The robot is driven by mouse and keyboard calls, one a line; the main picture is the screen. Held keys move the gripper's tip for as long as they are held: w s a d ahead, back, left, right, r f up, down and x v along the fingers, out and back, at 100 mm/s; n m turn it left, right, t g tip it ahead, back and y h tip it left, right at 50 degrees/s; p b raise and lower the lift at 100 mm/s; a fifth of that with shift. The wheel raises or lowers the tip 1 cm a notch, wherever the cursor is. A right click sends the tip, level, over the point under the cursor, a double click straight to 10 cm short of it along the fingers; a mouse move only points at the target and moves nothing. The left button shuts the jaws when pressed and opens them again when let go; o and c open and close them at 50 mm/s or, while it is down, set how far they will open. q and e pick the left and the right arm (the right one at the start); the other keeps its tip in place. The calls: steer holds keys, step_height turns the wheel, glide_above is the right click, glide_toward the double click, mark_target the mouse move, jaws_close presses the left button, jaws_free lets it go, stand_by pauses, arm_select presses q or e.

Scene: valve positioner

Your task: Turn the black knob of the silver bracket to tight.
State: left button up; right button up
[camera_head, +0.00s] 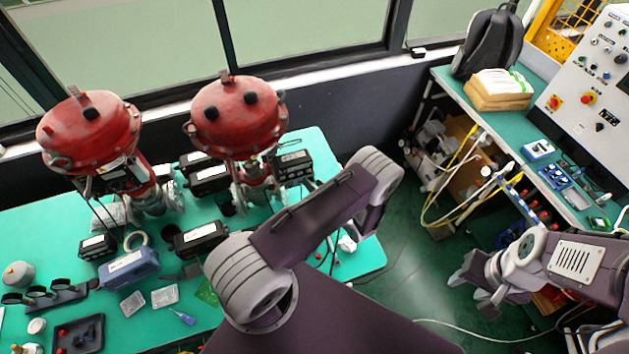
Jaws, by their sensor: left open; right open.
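Two red valve actuators, a left one (88,135) and a right one (236,115), stand on the green table (345,262). Silver metal parts show below the right one (252,190) and beside the left one (160,198). I cannot single out the bracket's black knob among the dark parts there. My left arm crosses the middle of the view, in front of part of the table; its gripper does not show. My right gripper (466,290) is open and empty above the green floor, right of the table and apart from the valves.
Dark boxes, a blue-grey box (130,267), a screwdriver (183,316) and a black tray (78,336) crowd the table. At right, a bench holds a backpack (488,42) and a cardboard box (497,92), beside a control panel (590,105). Floor between is mostly clear.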

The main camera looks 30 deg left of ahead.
arm_select(q)
steer(key=shift+s+d+r, duration=0.3)
steer(key=shift+d+r, duration=0.05)
steer(key=shift+d, duration=0.15)
steer(key=shift+w+a+f, duration=0.15)
steer(key=shift+w+a, duration=0.05)
steer(key=c, duration=0.6)
steer(key=shift+a, duration=0.15)
jaws_close()
steer(key=m+b, duration=0.1)
steer(key=b, duration=0.1)
steer(key=m+y+b, duration=0.1)
steer(key=m+b, duration=0.1)
steer(key=b, duration=0.1)
steer(key=shift+w+f+g+y+b, duration=0.2)
steer(key=shift+g+y+b, duration=0.1)
steer(key=shift+g+b, duration=0.1)
arm_select(e)
steer(key=f, duration=0.5)
steer(key=shift+s+d+f, duration=0.15)
steer(key=shift+d+f, duration=0.15)
arm_select(q)
steer(key=o, duration=0.6)
jaws_free()
steer(key=shift+d, duration=0.2)
arm_select(e)
steer(key=shift+d, duration=0.1)
